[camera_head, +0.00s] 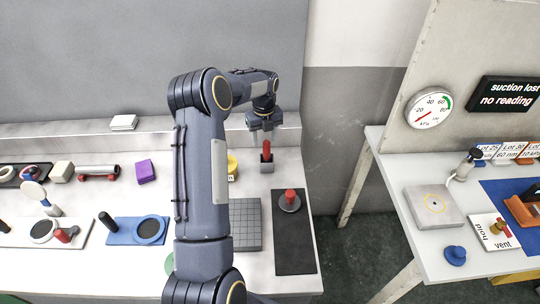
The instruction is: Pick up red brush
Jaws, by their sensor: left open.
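An upright red-handled item (266,147), which looks like the red brush, stands in a small grey block (267,165) near the back right of the white bench. My left gripper (265,126) is open and points down just above its red top. A small gap seems to lie between them, though the depth is hard to judge. My left arm rises through the middle of the view and hides part of the bench. My right gripper is not in view.
A red-knobbed disc (289,201) sits on a black mat (294,250). A grey gridded plate (245,225) and a yellow item (232,164) are beside my arm. Several tools lie at left. A second table (440,258) stands right, across a floor gap.

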